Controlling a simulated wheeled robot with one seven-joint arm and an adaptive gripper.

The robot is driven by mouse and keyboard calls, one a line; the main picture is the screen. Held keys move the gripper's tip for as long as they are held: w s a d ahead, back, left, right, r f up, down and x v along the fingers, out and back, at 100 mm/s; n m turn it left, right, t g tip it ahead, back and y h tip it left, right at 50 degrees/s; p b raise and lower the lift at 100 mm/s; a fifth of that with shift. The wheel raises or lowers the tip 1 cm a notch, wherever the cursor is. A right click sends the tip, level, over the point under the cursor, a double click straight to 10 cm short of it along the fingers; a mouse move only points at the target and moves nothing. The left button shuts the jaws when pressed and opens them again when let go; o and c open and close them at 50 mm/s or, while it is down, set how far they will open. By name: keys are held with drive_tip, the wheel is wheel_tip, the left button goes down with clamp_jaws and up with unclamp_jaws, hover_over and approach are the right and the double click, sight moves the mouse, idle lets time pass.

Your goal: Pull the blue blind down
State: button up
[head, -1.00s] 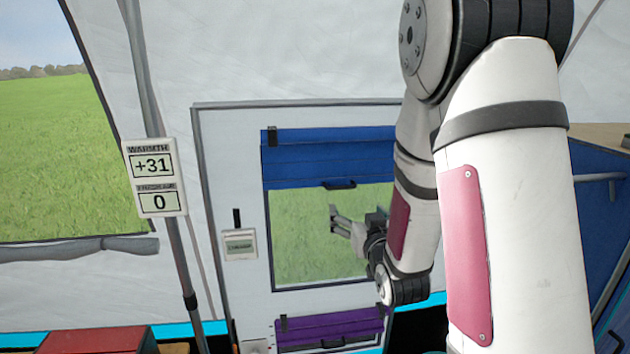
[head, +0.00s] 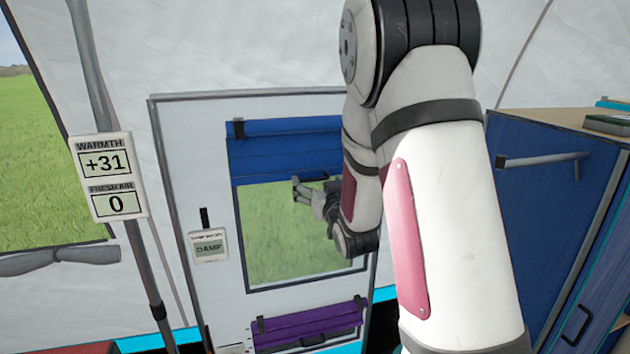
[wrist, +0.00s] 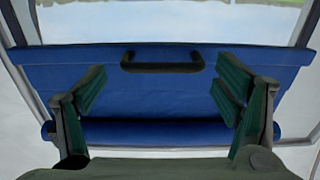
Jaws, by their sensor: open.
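The blue blind (head: 284,148) covers the upper part of the window in the white door panel, with grass showing below it. In the wrist view the blind (wrist: 160,95) spans the frame, with its black handle (wrist: 162,62) at the bottom edge, between and beyond my fingers. My gripper (head: 298,188) is in front of the window near the blind's lower edge. In the wrist view my gripper (wrist: 165,90) is open, its two fingers wide apart with nothing between them. In the head view the gripper and arm hide most of the handle.
A purple blind (head: 308,324) with a handle is lower on the panel. A display reading DAMP (head: 208,246) is left of the window. A pole (head: 120,180) carries a WARMTH +31, FRESH AIR 0 sign (head: 109,178). A blue cabinet (head: 540,210) stands at right.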

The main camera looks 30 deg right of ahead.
sight(316, 180)
drive_tip(key=shift+x, duration=1.5)
